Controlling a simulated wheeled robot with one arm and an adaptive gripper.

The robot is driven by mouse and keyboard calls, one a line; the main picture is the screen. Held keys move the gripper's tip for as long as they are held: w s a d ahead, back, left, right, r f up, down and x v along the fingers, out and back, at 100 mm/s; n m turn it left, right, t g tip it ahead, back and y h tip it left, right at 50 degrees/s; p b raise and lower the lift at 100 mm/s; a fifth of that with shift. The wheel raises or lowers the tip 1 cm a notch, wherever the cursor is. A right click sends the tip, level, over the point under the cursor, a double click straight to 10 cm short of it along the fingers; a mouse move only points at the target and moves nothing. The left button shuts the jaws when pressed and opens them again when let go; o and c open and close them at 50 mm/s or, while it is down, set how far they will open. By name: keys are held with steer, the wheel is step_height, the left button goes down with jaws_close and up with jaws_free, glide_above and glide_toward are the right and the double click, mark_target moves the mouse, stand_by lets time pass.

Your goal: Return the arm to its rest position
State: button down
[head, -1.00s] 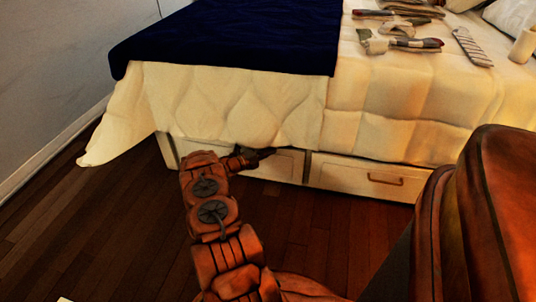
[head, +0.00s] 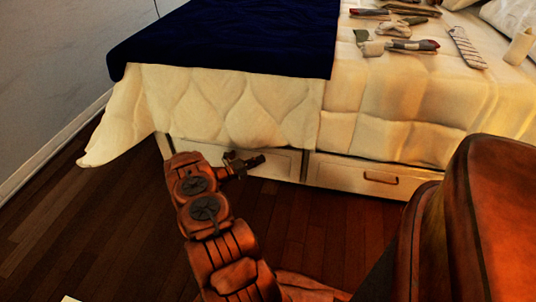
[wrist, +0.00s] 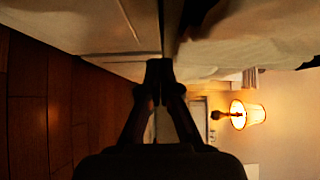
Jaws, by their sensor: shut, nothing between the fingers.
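My gripper (head: 262,159) is at the end of my orange-brown arm in the head view, low in front of the bed's drawer base. It points to the right along the bed's side. In the wrist view, my gripper (wrist: 159,66) shows its two dark fingers meeting at the tips, with nothing between them. The bed's drawer fronts (wrist: 80,30) lie close beside it at the upper left of that view. I cannot tell the exact gap between the gripper and the bed.
The bed has a cream quilt (head: 240,105) and a dark blue blanket (head: 230,35). A drawer with a handle (head: 381,178) is at the right. Wooden floor (head: 90,220) is clear at the left. A lit lamp (wrist: 247,115) shows in the wrist view.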

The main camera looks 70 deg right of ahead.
steer(key=p+v, duration=0.1)
steer(key=v, duration=0.5)
steer(key=shift+w+a, duration=0.2)
steer(key=shift+a, duration=0.15)
